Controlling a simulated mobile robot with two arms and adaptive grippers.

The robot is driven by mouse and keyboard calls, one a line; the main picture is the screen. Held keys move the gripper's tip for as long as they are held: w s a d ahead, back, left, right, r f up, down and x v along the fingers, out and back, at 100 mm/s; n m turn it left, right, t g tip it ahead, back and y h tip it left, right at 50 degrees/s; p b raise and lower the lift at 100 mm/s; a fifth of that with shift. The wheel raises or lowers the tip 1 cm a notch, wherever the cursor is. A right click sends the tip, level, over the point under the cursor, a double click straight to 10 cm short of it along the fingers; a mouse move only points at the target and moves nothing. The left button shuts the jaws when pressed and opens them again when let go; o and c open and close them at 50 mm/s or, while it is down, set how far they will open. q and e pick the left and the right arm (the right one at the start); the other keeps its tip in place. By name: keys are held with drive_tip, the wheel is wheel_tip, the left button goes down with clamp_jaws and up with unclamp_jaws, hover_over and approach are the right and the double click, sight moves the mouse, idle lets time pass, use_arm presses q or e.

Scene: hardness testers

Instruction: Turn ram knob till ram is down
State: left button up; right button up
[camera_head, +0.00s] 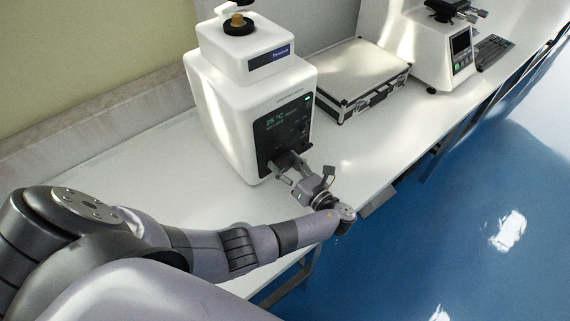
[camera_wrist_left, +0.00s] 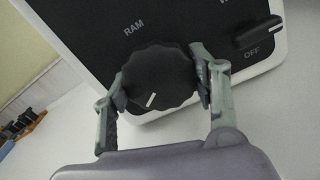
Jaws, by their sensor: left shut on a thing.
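The hardness tester (camera_head: 224,101) is a white machine with a dark front panel, standing on the white bench. The black ram knob (camera_wrist_left: 158,77) sits under the word RAM on the panel in the left wrist view. Its white mark is at the lower middle, tilted. My left gripper (camera_head: 287,167) reaches the lower part of the panel, and in the left wrist view its two fingers (camera_wrist_left: 160,92) are shut on the knob's left and right sides. The ram itself is hard to tell at the top of the head view. My right gripper is not in view.
A second black knob (camera_wrist_left: 259,38) marked OFF is right of the ram knob. A silver case (camera_head: 362,75) lies right of the tester. Another white machine (camera_head: 431,50) and a keyboard (camera_head: 493,50) are farther along the bench. Blue floor (camera_head: 470,190) is clear.

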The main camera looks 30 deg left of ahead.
use_arm(q)
drive_tip(key=shift+n, duration=0.3)
drive_tip(key=o, duration=1.2)
drive_tip(key=shift+c, duration=0.2)
drive_tip(key=v, duration=0.7)
drive_tip(key=shift+s+d, duration=0.1)
drive_tip(key=shift+d, duration=0.15)
